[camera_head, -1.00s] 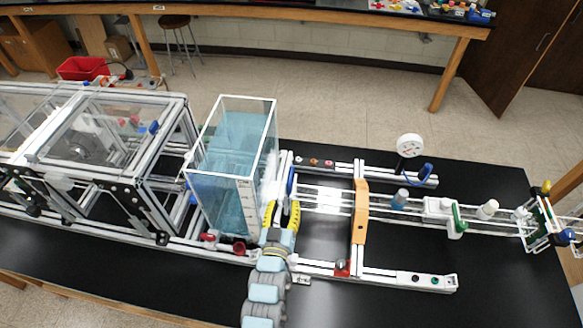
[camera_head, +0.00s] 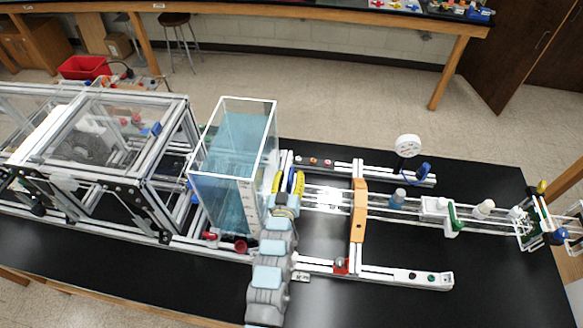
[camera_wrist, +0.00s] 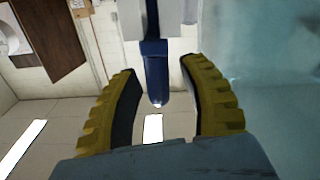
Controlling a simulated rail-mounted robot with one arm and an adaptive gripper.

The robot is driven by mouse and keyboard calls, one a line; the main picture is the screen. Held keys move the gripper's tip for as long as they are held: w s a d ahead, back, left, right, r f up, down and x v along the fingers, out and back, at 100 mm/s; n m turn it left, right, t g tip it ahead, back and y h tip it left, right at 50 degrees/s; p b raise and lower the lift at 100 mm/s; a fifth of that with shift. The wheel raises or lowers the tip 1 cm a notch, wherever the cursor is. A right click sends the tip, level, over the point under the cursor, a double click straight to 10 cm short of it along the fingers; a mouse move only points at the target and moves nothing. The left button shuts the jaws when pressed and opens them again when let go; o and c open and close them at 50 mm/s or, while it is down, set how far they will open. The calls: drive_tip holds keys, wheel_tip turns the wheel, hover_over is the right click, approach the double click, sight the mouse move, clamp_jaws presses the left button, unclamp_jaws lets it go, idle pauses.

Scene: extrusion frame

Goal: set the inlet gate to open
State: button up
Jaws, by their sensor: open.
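A dark blue handle (camera_head: 291,178), which looks like the inlet gate's lever, stands at the right side of the water tank (camera_head: 228,190). In the wrist view the blue handle (camera_wrist: 155,72) hangs from a pale mount and its rounded end reaches between my fingers. My gripper (camera_head: 288,183) is open, with one yellow finger on each side of the handle. In the wrist view my gripper (camera_wrist: 160,75) shows gaps between both fingers and the handle. The gate behind the handle is mostly hidden.
The clear tank wall fills the right of the wrist view, close to my right finger. An orange bracket (camera_head: 359,212) crosses the rails to the right. A pressure gauge (camera_head: 408,146) and another blue handle (camera_head: 423,170) stand farther right.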

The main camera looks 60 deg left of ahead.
drive_tip(key=shift+x, duration=0.85)
drive_tip(key=shift+w+a+r, duration=0.1)
drive_tip(key=shift+w+a, duration=0.2)
drive_tip(key=shift+a, duration=0.1)
clamp_jaws()
